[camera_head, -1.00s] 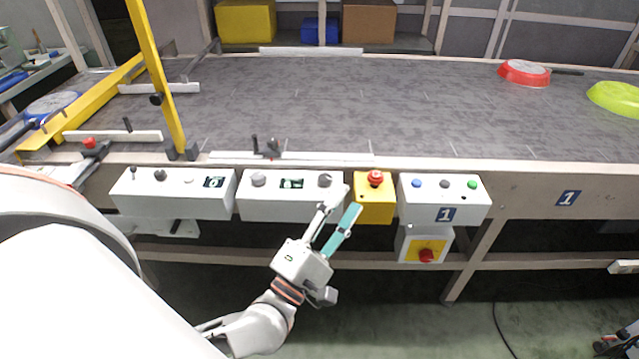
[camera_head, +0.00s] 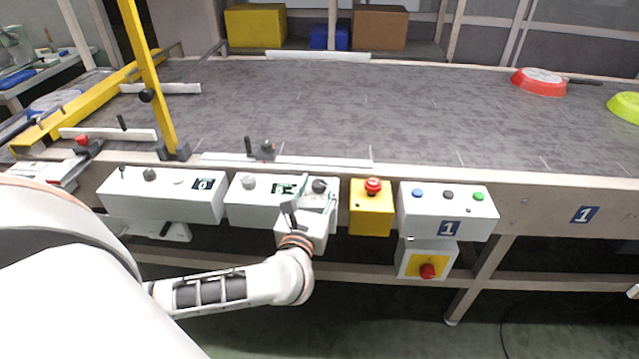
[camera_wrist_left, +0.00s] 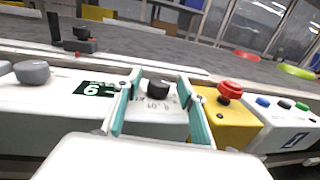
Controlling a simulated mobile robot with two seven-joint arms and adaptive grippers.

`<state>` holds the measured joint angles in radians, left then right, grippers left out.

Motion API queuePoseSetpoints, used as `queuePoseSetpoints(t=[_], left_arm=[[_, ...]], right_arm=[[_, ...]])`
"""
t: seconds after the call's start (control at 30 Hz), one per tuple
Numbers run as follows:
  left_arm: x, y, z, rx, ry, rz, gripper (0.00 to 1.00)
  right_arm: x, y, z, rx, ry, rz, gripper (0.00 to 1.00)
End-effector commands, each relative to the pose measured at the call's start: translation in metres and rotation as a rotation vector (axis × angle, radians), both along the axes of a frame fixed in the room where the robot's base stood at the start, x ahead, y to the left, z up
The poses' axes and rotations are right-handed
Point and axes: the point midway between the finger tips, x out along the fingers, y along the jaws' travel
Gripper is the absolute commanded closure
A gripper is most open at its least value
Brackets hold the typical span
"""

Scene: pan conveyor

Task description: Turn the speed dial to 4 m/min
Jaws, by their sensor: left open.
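The middle white control box (camera_head: 262,213) on the conveyor's front carries a dark round dial (camera_head: 319,186) near its right end. The dial also shows in the left wrist view (camera_wrist_left: 158,88), with small print below it that I cannot read surely. A dark display (camera_wrist_left: 95,88) beside it shows a white 6. My left gripper (camera_head: 318,193) is open in front of the box. In the left wrist view its teal fingers (camera_wrist_left: 160,80) stand on either side of the dial, apart from it; whether they reach its depth I cannot tell. My right gripper is not in view.
A grey knob (camera_head: 248,182) sits left on the same box. Close to the right is a yellow box with a red emergency button (camera_head: 373,186), then a white button box (camera_head: 447,220). Another white box (camera_head: 160,201) is left. A red pan (camera_head: 540,83) lies on the conveyor belt (camera_head: 330,115).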

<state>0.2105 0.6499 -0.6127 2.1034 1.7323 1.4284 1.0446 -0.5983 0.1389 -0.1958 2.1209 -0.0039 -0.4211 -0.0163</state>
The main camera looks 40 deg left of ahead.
Motion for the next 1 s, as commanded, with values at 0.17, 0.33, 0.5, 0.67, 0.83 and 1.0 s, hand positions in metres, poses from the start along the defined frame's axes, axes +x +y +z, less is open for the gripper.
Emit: queuePoseSetpoints(t=[0.17,0.33,0.5,0.67,0.83,1.0], left_arm=[[0.0122,0.0056,-0.0004,0.003,0.001,-0.001,0.60],[0.0140,0.0062,-0.0001,0.002,0.001,-0.001,0.60],[0.0138,0.0062,-0.0001,0.002,0.001,-0.001,0.72],[0.0137,0.0062,-0.0001,0.002,0.001,-0.001,0.98],[0.0136,0.0059,-0.0001,0.001,0.000,0.005,0.98],[0.0137,0.0054,0.0002,-0.003,0.000,0.042,0.98]], right_arm=[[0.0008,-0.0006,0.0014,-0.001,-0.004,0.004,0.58],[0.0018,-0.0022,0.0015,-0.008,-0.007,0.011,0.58],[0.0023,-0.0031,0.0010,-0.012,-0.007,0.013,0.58],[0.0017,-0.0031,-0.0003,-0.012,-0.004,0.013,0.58],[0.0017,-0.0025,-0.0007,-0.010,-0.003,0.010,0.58],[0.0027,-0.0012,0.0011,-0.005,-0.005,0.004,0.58]])
